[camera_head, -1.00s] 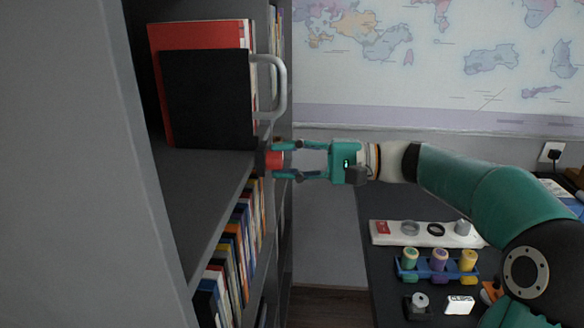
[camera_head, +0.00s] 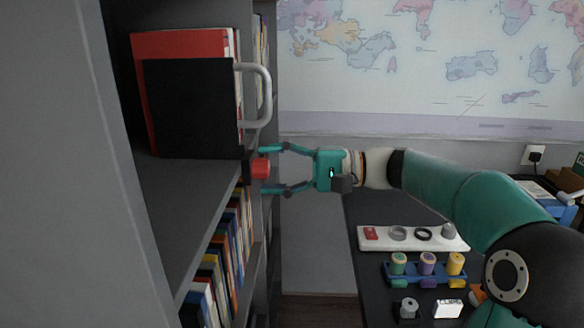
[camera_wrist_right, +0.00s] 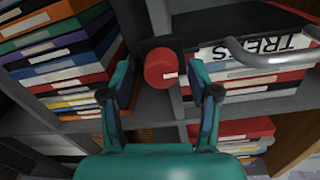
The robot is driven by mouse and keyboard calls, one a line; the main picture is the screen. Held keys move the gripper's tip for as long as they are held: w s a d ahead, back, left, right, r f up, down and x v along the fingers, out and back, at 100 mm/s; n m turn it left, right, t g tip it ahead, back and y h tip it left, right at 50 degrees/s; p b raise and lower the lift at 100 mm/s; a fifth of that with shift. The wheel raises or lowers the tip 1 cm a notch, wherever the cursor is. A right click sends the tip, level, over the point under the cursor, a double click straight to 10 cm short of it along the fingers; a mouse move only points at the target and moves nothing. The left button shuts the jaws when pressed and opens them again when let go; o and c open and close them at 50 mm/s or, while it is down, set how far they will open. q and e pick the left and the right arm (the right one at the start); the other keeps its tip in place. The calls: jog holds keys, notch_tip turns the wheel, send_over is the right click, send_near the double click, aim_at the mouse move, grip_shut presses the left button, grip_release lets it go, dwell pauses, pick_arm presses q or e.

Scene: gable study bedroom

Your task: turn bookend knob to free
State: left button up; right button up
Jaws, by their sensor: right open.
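The red bookend knob (camera_head: 260,168) sits at the front edge of the shelf, at the foot of the black bookend plate (camera_head: 192,108). In the right wrist view the knob (camera_wrist_right: 161,68) is a round red cap with a small white mark, on a dark block. My right gripper (camera_head: 264,170) is open, with one finger above the knob and one below in the head view. In the right wrist view the fingers (camera_wrist_right: 165,88) stand to either side of the knob, with visible gaps. My left gripper is not in view.
A grey handle (camera_head: 266,95) sticks out beside the bookend. Several books (camera_head: 222,260) fill the shelf below. A dark desk at the right holds a white tray (camera_head: 455,244) and a blue rack (camera_head: 428,281) of spools.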

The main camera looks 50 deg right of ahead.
jog(key=v, duration=1.1)
jog(key=shift+s+d, duration=0.25)
jog(key=shift+s, duration=0.1)
